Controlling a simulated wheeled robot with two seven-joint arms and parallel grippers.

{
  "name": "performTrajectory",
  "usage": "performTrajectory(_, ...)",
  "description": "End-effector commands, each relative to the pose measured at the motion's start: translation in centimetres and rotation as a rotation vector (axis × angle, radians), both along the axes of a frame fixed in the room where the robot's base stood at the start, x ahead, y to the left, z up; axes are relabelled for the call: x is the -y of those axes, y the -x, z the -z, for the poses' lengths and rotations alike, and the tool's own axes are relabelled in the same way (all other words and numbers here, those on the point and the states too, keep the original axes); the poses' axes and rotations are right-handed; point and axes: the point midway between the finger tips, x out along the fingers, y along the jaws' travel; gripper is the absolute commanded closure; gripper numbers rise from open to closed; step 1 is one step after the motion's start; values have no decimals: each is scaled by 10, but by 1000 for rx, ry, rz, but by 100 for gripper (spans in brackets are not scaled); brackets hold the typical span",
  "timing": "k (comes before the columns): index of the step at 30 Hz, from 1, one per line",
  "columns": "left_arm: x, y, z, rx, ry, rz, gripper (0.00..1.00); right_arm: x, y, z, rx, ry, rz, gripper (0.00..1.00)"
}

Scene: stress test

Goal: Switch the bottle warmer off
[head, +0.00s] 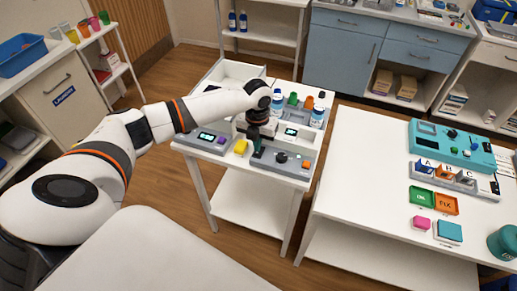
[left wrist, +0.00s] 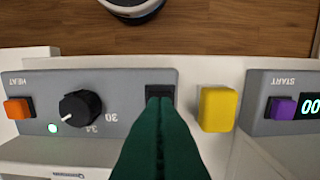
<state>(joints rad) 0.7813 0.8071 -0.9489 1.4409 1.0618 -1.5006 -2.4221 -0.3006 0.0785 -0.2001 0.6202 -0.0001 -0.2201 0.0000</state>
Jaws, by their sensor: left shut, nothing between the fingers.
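The bottle warmer's grey control panel (head: 270,160) is at the front of the small white table. In the left wrist view the panel (left wrist: 115,90) shows upside down. It has an orange HEAT button (left wrist: 18,108), a black dial (left wrist: 80,108) and a lit green light (left wrist: 53,128). A black switch (left wrist: 160,90) is at the panel's end. My left gripper (head: 257,150) is shut and empty. Its teal fingertips (left wrist: 160,102) are at the switch and hide part of it; I cannot tell whether they touch. My right gripper is not in view.
A yellow block (left wrist: 217,109) stands close beside the switch. Beyond it is another grey unit with a purple START button (left wrist: 284,108) and a display. Bottles (head: 277,100) stand behind. A white table (head: 345,190) with a teal device (head: 450,145) is to the right.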

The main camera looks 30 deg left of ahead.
Motion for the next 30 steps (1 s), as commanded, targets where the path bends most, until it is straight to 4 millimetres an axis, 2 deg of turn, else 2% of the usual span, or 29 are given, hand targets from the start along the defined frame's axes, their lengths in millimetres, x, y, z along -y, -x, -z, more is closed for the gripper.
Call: performTrajectory(30,0,0,15,-1,0,0,100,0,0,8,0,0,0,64)
